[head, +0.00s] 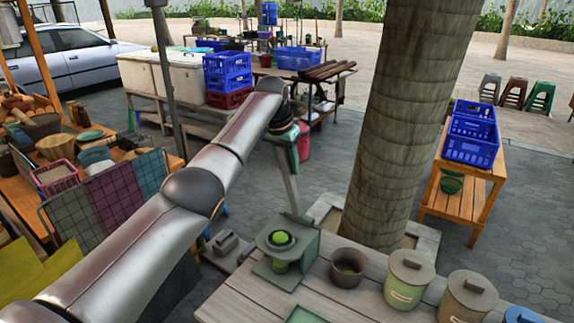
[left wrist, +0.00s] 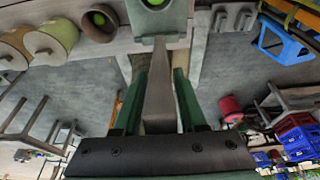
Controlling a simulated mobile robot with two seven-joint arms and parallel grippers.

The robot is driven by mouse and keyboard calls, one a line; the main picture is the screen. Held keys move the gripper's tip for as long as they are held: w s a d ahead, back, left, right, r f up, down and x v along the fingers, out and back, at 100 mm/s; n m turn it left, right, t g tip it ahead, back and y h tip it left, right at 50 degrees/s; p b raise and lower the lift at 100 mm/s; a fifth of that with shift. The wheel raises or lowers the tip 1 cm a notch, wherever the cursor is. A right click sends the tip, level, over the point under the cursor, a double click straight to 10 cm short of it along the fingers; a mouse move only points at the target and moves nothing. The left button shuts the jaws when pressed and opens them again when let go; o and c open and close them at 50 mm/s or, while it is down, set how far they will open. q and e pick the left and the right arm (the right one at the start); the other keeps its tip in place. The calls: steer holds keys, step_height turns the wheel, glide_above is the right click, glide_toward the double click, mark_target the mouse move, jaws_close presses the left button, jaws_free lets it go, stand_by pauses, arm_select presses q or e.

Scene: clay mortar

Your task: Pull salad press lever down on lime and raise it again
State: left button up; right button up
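The salad press (head: 300,265) is a grey-green stand on the wooden table, with a round green lime (head: 281,238) in the dark ring on top. The press's grey lever (head: 291,190) stands raised, close to upright. My left gripper (head: 290,150) is at the lever's upper part. In the left wrist view, the lever (left wrist: 159,95) runs between the two green fingers of my left gripper (left wrist: 160,80), which sit close on both sides. Contact is hard to see. My right gripper is not in view.
A brown mortar (head: 349,267) and lidded pots (head: 408,278) stand right of the press. A thick tree trunk (head: 408,120) rises just behind the table. A stall of baskets and bowls (head: 85,150) is at left.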

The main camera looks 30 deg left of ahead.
arm_select(q)
steer(key=shift+o, duration=1.1)
steer(key=shift+s+f, duration=0.1)
steer(key=shift+a, duration=0.1)
steer(key=shift+s+r, duration=0.1)
steer(key=shift+r, duration=0.35)
steer(key=b+v, duration=0.1)
steer(key=v, duration=1)
steer(key=shift+r, duration=0.3)
steer(key=shift+s, duration=0.1)
